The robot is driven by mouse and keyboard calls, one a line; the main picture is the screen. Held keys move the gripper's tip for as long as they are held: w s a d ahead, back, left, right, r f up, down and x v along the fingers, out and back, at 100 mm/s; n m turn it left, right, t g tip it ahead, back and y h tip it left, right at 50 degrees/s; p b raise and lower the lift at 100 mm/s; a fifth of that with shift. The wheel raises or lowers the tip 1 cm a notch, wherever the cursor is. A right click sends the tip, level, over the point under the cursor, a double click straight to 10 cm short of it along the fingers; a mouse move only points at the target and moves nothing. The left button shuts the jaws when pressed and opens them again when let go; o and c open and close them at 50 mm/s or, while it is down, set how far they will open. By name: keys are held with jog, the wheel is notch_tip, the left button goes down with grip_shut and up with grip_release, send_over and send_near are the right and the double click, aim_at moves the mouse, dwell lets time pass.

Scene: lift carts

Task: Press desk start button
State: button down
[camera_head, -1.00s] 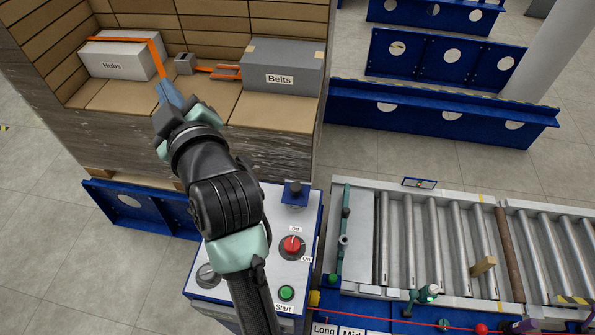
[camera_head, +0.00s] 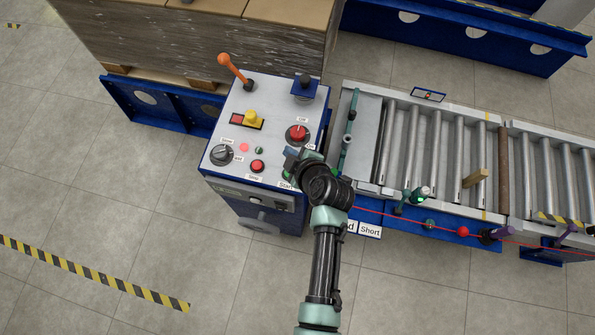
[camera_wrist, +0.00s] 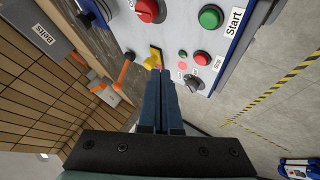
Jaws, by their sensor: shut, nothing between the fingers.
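The control desk (camera_head: 215,160) has a light sloping panel. Its green start button (camera_wrist: 210,16), beside the "Start" label (camera_wrist: 234,20), shows at the top of the wrist view. In the head view my arm hides the button, and only part of the label (camera_head: 286,184) shows. My gripper (camera_head: 291,158) is over the desk's front right corner; its blue fingers (camera_wrist: 160,73) are together and empty. In the wrist view the fingertips point at the panel, left of and below the green button. I cannot tell whether they touch the panel.
On the panel are a red rotary switch (camera_head: 297,133), a red stop button (camera_head: 257,166), a black knob (camera_head: 222,154), a yellow switch (camera_head: 251,118) and an orange lever (camera_head: 235,70). A roller conveyor (camera_head: 430,150) stands to the right. Floor is clear at front left.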

jog(key=shift+s+d+f, duration=0.1)
jog(key=shift+s+f, duration=0.25)
notch_tip(320, 180, down, 8)
jog(key=b, duration=0.6)
jog(key=shift+r, duration=0.15)
jog(key=shift+f+b, duration=0.55)
jog(key=shift+b, duration=0.25)
dwell(1.1)
jog(key=shift+f+b, duration=0.45)
jog(key=shift+b, duration=0.2)
